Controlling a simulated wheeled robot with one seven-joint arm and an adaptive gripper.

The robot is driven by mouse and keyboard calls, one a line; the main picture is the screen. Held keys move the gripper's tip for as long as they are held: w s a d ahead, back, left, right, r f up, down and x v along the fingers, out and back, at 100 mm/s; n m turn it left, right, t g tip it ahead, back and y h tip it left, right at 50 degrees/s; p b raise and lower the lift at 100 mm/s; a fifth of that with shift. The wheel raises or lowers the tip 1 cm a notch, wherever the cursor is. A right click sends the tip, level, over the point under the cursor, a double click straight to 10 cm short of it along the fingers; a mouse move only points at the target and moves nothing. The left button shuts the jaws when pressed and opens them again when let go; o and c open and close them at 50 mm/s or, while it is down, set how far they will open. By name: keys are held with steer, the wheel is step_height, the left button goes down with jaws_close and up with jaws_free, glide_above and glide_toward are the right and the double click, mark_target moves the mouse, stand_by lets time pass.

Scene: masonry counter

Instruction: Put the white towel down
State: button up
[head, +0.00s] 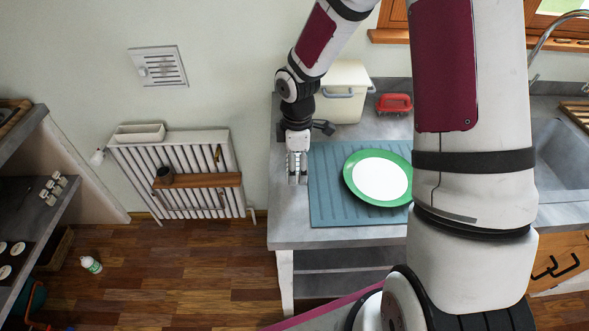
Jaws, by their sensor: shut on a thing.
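My gripper (297,177) points straight down over the left end of the grey counter (290,228), just left of the blue-grey ribbed mat (325,213). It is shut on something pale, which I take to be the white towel. The towel is too small and too hidden by the fingers to make out its shape. I cannot tell whether it touches the counter.
A green-rimmed white plate (380,178) lies on the mat. A white lidded bin (345,92) and a red item (394,103) stand behind it. A sink (567,150) is at right. My arm covers the counter's middle right. Bare counter shows along the front edge.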

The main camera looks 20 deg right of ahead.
steer(key=shift+w+f, duration=0.1)
steer(key=shift+w, duration=0.5)
steer(key=shift+f, duration=1.7)
steer(key=shift+f, duration=0.1)
steer(key=o, duration=1.1)
